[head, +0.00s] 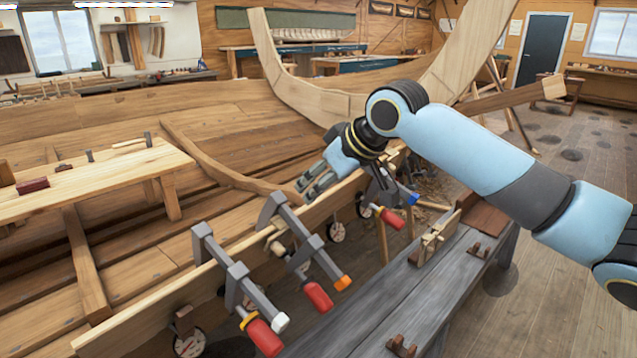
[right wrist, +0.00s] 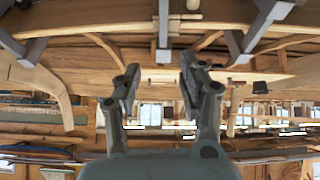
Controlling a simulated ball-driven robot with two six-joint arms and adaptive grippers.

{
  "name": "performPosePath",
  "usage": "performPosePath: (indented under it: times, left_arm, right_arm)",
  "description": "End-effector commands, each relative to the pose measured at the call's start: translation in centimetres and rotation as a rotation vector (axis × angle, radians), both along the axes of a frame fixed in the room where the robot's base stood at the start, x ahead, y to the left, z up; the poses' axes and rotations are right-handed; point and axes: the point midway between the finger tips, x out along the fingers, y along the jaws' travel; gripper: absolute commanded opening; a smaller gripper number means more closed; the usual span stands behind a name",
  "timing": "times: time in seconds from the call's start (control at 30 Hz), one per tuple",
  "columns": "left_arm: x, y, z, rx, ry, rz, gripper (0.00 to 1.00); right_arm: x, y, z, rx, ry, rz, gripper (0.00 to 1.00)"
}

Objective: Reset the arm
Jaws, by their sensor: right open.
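My right arm comes in from the right of the head view, and its gripper (head: 312,188) hangs over the hull's upper plank edge. In the right wrist view the two fingers of this gripper (right wrist: 160,78) stand apart with nothing between them. Three grey clamps with red handles sit along the plank (head: 150,315): a white-tipped one (head: 237,275), an orange-tipped one (head: 312,248) and a blue-tipped one partly behind the gripper, its red handle (head: 391,216) showing. Grey clamp bars (right wrist: 164,28) also show at the top of the wrist view. My left gripper is not in view.
A grey bench (head: 385,300) with wooden blocks stands at the lower right. A wooden board (head: 95,182) with tools lies across the hull at left. A curved wooden stem (head: 462,48) rises behind my arm. Open floor (head: 565,200) lies at the right.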

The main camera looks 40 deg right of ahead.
Motion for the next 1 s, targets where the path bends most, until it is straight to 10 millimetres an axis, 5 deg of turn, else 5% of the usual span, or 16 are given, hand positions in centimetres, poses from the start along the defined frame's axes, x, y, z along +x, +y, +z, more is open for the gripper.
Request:
performPosePath:
  times: [0.57,0.8,1.0]
  left_arm:
    - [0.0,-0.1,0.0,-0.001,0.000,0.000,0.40]
    - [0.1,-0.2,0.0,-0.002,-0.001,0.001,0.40]
    - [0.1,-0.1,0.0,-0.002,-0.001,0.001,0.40]
  right_arm:
    - [-1.2,1.0,-1.3,-0.004,0.023,0.007,0.41]
    - [-10.9,6.7,-7.2,-0.045,0.166,0.019,0.41]
    - [-18.3,9.1,-9.1,-0.070,0.265,-0.018,0.41]
